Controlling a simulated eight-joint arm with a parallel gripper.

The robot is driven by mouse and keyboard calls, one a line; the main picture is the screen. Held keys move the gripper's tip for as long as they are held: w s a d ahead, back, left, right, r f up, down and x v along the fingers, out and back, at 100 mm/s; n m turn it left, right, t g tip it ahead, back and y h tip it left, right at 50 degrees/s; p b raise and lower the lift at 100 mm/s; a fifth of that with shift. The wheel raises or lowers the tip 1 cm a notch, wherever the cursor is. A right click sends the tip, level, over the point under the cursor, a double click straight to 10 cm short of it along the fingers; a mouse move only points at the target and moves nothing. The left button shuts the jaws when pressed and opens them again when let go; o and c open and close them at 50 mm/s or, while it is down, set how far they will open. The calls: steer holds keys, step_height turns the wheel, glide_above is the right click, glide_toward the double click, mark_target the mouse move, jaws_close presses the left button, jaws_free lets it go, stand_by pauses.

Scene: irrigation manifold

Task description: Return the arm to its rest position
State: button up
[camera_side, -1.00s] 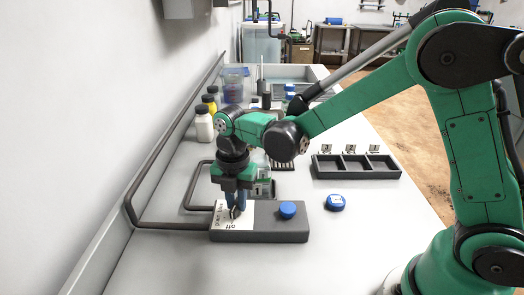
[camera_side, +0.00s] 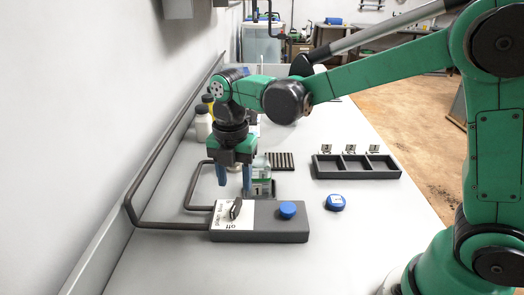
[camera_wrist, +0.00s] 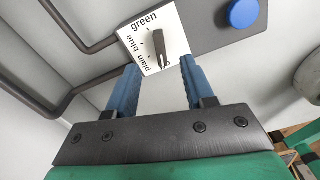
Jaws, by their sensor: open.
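My gripper (camera_side: 234,180) hangs pointing down above and behind the grey control box (camera_side: 285,228). Its two blue fingers are apart with nothing between them; they also show in the wrist view (camera_wrist: 160,85). The box carries a dark selector knob (camera_side: 236,208) on a white label plate (camera_side: 224,218) and a round blue button (camera_side: 288,209). In the wrist view the knob (camera_wrist: 158,48) lies beyond the fingertips, clear of them, and the label reads "green", "blue" and "plain"; the fourth word is partly hidden by a finger.
A three-compartment dark tray (camera_side: 356,167) stands to the right, empty as far as I see. A blue lidded round piece (camera_side: 335,202) lies beside the box. Dark pipes (camera_side: 150,185) run along the left wall. Bottles (camera_side: 203,124) and a clear container (camera_side: 261,176) stand behind the gripper.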

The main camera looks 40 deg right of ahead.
steer(key=s+d+r+m+t, duration=0.1)
steer(key=s+d+m+t, duration=0.2)
steer(key=m, duration=0.9)
steer(key=s+d+r+m+t, duration=0.2)
steer(key=s+d+m+t, duration=0.2)
steer(key=m, duration=0.8)
steer(key=shift+s+r, duration=0.3)
steer(key=shift+s, duration=0.6)
